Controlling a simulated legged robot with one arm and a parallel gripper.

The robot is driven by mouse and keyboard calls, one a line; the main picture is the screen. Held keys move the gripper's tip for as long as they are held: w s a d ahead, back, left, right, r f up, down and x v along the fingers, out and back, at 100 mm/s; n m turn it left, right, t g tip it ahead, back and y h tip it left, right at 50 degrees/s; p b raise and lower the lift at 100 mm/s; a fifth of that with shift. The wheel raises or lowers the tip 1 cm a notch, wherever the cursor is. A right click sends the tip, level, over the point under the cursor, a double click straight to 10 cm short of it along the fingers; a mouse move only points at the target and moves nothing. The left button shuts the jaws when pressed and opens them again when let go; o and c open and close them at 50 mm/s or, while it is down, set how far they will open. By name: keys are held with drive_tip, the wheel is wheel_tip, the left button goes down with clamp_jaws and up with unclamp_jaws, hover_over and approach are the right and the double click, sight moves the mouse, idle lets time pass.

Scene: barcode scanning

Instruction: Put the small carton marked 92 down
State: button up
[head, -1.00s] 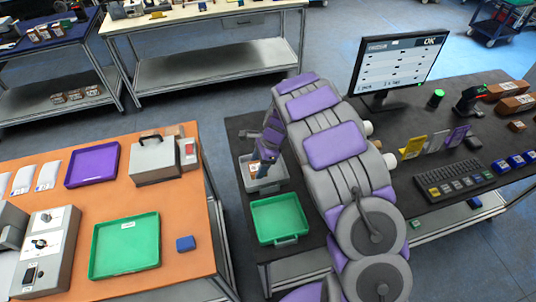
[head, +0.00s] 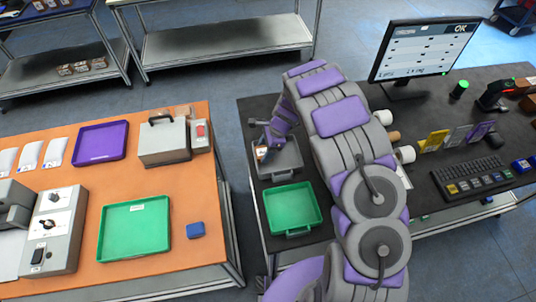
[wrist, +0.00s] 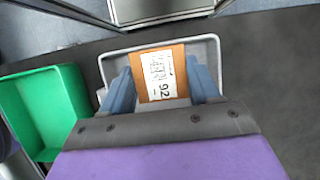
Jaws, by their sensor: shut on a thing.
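The small carton (wrist: 162,74) is brown with a white label reading 92. In the wrist view it sits between the two blue-grey fingers of my gripper (wrist: 162,88), which is shut on it. Behind and below it is a grey tray (wrist: 217,52), and the carton appears over or inside it; its height above the tray floor is unclear. In the head view, my gripper (head: 266,142) is at the left side of the grey tray (head: 293,152), with the carton (head: 262,153) small and partly hidden.
A green tray (head: 292,207) stands next to the grey tray on the dark table (head: 245,185). The monitor (head: 425,50), keyboard (head: 474,178) and card stands (head: 458,136) are to the right. An orange table (head: 185,260) is at left, across a gap.

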wheel_tip(320, 180, down, 3)
drive_tip(key=shift+s+a+f, duration=0.1)
drive_tip(key=shift+a+f, duration=0.05)
drive_tip(key=shift+f, duration=0.05)
drive_tip(key=shift+c, duration=1.1)
drive_tip(key=shift+d, duration=0.6)
drive_tip(key=o, duration=1.4)
drive_tip(key=shift+a, duration=0.5)
drive_tip(key=shift+d+r, duration=0.25)
drive_tip(key=shift+d, duration=0.15)
drive_tip(key=shift+p+v, duration=0.35)
drive_tip(key=shift+v, duration=5.45)
drive_tip(key=shift+r, duration=0.1)
